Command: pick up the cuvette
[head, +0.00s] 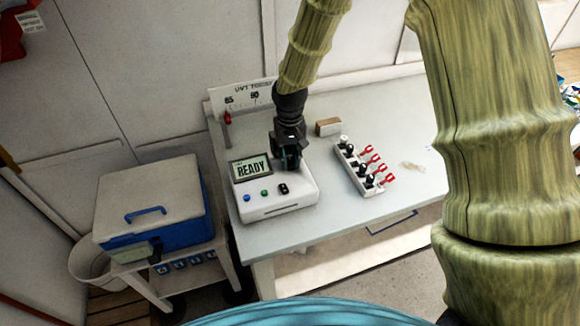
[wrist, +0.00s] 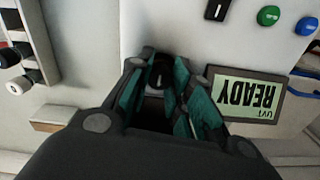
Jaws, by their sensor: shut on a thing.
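My gripper (head: 289,160) points down over the back of the white UV device (head: 280,205), right of its READY screen (head: 250,170). In the wrist view my gripper (wrist: 168,92) has its teal-padded fingers closed around a small dark-topped piece with a white mark, which I take to be the cuvette (wrist: 160,74). Most of it is hidden by the fingers and shadow. I cannot tell whether it still sits in the device or is clear of it. In the head view the gripper hides it.
A white rack (head: 345,165) with black-topped pieces and red tags stands to the right on the table (head: 330,215). A small brown block (head: 328,126) lies behind. A sign board (head: 240,97) stands at the back left. A blue-and-white cooler (head: 150,205) is on a cart at left.

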